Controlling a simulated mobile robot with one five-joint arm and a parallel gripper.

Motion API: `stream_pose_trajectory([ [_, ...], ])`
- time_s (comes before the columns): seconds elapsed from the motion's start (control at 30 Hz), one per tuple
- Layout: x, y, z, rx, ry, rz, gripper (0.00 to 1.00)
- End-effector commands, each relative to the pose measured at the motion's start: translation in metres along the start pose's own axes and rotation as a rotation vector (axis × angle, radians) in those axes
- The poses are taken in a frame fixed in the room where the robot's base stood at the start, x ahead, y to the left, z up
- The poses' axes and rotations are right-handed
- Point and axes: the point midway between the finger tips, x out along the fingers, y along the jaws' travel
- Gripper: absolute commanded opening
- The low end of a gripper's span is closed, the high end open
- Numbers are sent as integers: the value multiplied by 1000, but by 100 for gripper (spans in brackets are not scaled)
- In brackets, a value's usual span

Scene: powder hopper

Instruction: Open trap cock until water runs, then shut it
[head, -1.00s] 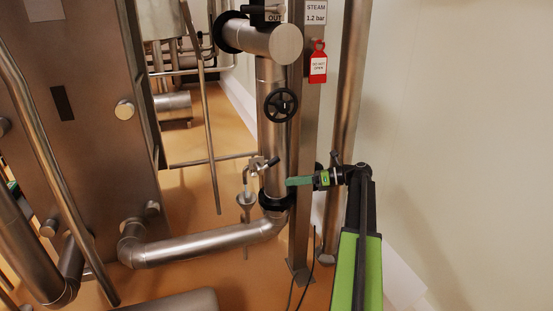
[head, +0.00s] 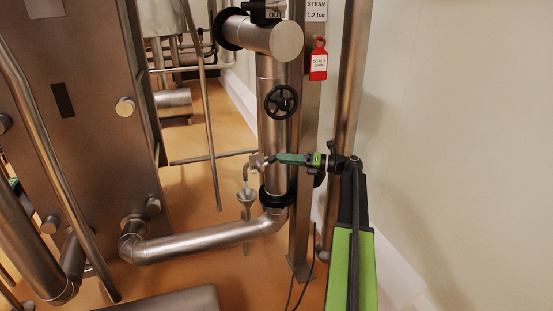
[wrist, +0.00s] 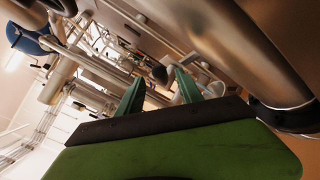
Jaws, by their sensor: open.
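The trap cock (head: 257,160) is a small metal valve on the low front of the vertical steam pipe, with a short dark lever. A thin spout bends down from it over a grey funnel (head: 247,198). No stream of water can be made out at the spout. My gripper (head: 279,158) has green fingers and points left at the cock, its tips at the lever; I cannot tell whether they touch. In the wrist view, the fingers (wrist: 160,85) stand apart, with a dark rounded end visible between and beyond them. The lever's exact angle is partly hidden by the fingers.
The thick vertical pipe (head: 272,130) with a black handwheel (head: 281,102) stands directly by my gripper. A steel post (head: 301,215) and another pipe (head: 347,95) are close behind. A red tag (head: 318,62) hangs above. A large horizontal pipe (head: 200,242) runs low on the left.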

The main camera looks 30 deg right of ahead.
Motion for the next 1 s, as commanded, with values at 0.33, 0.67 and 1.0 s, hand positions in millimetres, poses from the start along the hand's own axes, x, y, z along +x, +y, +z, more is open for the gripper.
stream_pose_trajectory([
  [0.33,39,0,0,0,0,-1,43],
  [0.67,39,0,0,0,-1,-1,30],
  [1.0,39,0,0,0,-1,-1,0],
])
